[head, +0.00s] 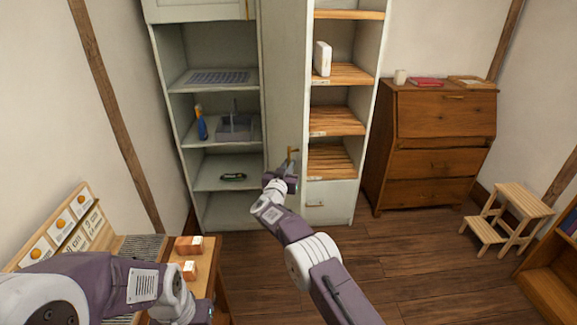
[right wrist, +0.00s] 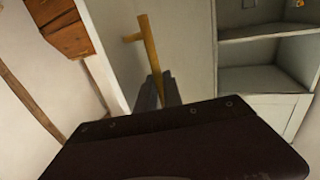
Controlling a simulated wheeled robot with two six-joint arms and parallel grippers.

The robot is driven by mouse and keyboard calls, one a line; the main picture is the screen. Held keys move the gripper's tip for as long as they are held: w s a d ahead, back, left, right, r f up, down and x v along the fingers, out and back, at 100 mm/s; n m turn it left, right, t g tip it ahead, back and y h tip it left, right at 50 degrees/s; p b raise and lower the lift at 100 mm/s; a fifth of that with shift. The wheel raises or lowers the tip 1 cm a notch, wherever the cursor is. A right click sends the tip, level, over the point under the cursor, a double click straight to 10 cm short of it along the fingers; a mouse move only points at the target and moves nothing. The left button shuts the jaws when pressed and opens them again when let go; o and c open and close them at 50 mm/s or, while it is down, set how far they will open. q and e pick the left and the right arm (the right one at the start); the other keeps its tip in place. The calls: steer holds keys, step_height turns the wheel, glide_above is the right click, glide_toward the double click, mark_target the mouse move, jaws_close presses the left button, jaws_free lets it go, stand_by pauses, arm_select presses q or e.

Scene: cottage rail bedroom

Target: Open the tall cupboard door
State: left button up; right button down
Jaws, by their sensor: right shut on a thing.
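The tall cupboard (head: 355,195) is pale grey-green and stands against the back wall. Its tall narrow door panel (head: 284,80) shows between the open left shelves and the slatted right shelves; I cannot tell its exact angle. A brass bar handle (head: 292,152) is on the panel, and it shows large in the right wrist view (right wrist: 149,45). My right gripper (head: 287,168) is shut on the handle, with its dark fingers (right wrist: 156,91) around the bar's end.
The left shelves hold a spray bottle (head: 201,124) and a grey caddy (head: 235,128). A wooden bureau (head: 440,115) stands right of the cupboard, a step stool (head: 507,213) farther right. A table (head: 208,262) with small boxes is at lower left. The floor before the bureau is clear.

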steer(key=shift+r, duration=0.45)
steer(key=c, duration=1.6)
jaws_free()
steer(key=shift+w, duration=0.1)
steer(key=shift+c, duration=0.2)
steer(key=shift+o, duration=0.7)
steer(key=shift+w+a+f, duration=0.1)
steer(key=shift+f, duration=0.2)
steer(key=b+v, duration=0.7)
steer(key=b, duration=0.3)
steer(key=shift+s, duration=0.2)
steer(key=shift+a, duration=0.1)
